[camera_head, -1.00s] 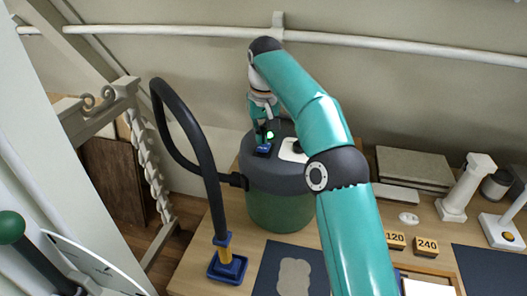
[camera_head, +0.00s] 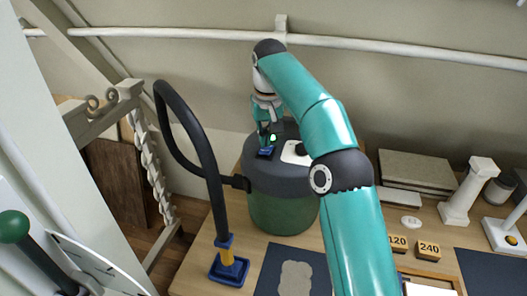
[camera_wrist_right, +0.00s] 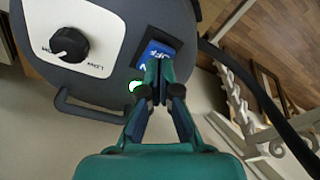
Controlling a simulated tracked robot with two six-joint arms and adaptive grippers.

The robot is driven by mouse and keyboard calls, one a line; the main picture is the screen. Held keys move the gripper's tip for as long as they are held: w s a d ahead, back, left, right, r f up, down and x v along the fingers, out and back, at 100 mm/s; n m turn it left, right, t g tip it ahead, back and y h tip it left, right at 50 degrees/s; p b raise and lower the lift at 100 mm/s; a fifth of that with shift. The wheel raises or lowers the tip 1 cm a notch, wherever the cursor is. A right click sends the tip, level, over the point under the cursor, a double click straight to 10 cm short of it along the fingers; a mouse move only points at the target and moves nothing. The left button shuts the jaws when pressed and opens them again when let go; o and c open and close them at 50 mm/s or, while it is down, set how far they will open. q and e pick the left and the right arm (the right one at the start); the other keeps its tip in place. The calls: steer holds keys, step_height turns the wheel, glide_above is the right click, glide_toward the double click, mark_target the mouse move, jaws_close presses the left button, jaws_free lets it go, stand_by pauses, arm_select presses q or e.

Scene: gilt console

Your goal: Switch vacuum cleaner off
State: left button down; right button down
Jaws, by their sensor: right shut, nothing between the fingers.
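The vacuum cleaner (camera_head: 284,207) stands on the table, with a green drum and dark grey lid. A blue rocker switch (camera_head: 266,153) sits on the lid; it also shows in the right wrist view (camera_wrist_right: 157,48), with white lettering partly hidden by my fingers. Beside it a green lamp (camera_head: 273,138) is lit, also in the wrist view (camera_wrist_right: 134,87). My right gripper (camera_wrist_right: 157,74) is shut and empty, its tips at the near edge of the switch; I cannot tell whether they press it. My left gripper is not in view.
A black dial (camera_wrist_right: 69,45) sits on a white plate on the lid. A black hose (camera_head: 209,170) arches left of the drum to a blue and yellow nozzle (camera_head: 229,267). Number blocks (camera_head: 428,250) and a white column (camera_head: 467,190) stand at right.

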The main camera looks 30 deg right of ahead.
mark_target(265, 151)
steer(key=shift+f+b, duration=0.9)
steer(key=shift+f, duration=0.25)
stand_by(0.8)
steer(key=shift+r, duration=0.1)
step_height(265, 151, up, 3)
steer(key=p, duration=0.3)
steer(key=shift+r+p, duration=0.45)
steer(key=shift+r, duration=0.25)
steer(key=shift+w+r, duration=0.15)
steer(key=shift+r, duration=0.85)
steer(key=shift+s+r, duration=0.1)
steer(key=shift+s, duration=0.1)
steer(key=shift+s+r, duration=0.1)
